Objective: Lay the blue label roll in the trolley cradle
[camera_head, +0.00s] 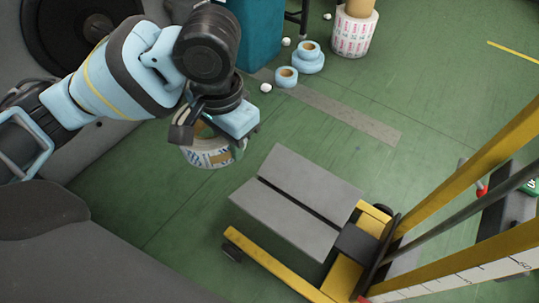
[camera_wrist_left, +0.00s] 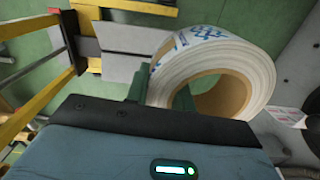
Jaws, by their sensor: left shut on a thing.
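The blue label roll (camera_head: 210,158) is a white ring with blue print and a brown core. My left gripper (camera_head: 208,135) is shut on it and holds it in the air. In the left wrist view the fingers grip the wall of the roll (camera_wrist_left: 225,52), with its open core facing the camera. The trolley cradle (camera_head: 312,181) is a pair of grey plates with a dark gap between them, to the right of and below the roll. It is empty. It also shows in the left wrist view (camera_wrist_left: 118,30), partly hidden behind the roll. My right gripper is not in view.
The yellow trolley (camera_head: 275,268) has a tall mast (camera_head: 470,175) at the right. Light blue rolls (camera_head: 308,60) and small white balls lie on the green floor at the back. A roll with red print (camera_head: 352,35) stands beyond. A grey machine is at the left.

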